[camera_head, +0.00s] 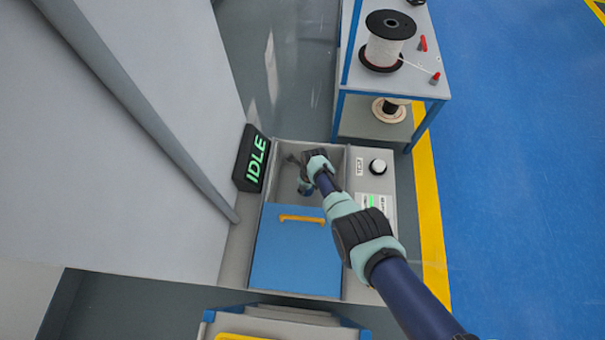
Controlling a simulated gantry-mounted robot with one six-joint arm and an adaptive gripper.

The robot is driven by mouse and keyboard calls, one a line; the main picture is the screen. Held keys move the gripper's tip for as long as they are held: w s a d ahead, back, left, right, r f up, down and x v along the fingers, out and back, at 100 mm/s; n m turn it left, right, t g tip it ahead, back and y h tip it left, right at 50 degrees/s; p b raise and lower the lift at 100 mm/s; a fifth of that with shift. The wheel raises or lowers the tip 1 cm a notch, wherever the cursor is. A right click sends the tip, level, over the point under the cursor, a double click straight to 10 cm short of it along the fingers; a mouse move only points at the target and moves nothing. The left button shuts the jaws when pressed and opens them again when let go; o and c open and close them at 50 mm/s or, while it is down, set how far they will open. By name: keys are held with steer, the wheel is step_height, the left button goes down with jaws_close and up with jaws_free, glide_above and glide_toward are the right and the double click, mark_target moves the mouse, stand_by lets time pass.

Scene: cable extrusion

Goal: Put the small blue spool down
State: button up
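My arm reaches from the lower right into the open part of a grey machine bay (354,230). I cannot make out the small blue spool clearly. A small blue and teal shape shows just below the wrist, but it may be part of my own arm.
A blue cover (297,255) with a yellow handle (302,219) closes the near part of the bay. An "IDLE" sign (252,160) stands left. A white knob (377,167) is right. A blue-framed table (424,83) behind holds a large white cable spool (384,48).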

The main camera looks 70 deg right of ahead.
steer(key=shift+s+f+b, duration=0.1)
steer(key=shift+f+b, duration=1.15)
steer(key=shift+f, duration=0.25)
steer(key=shift+f, duration=0.1)
steer(key=o, duration=1.2)
steer(key=r+p, duration=0.5)
steer(key=shift+s+a+r, duration=0.2)
steer(key=shift+s, duration=0.1)
steer(key=shift+s+a+r+p, duration=0.15)
steer(key=shift+s+r+p, duration=0.05)
steer(key=shift+p, duration=0.2)
steer(key=shift+f, duration=0.1)
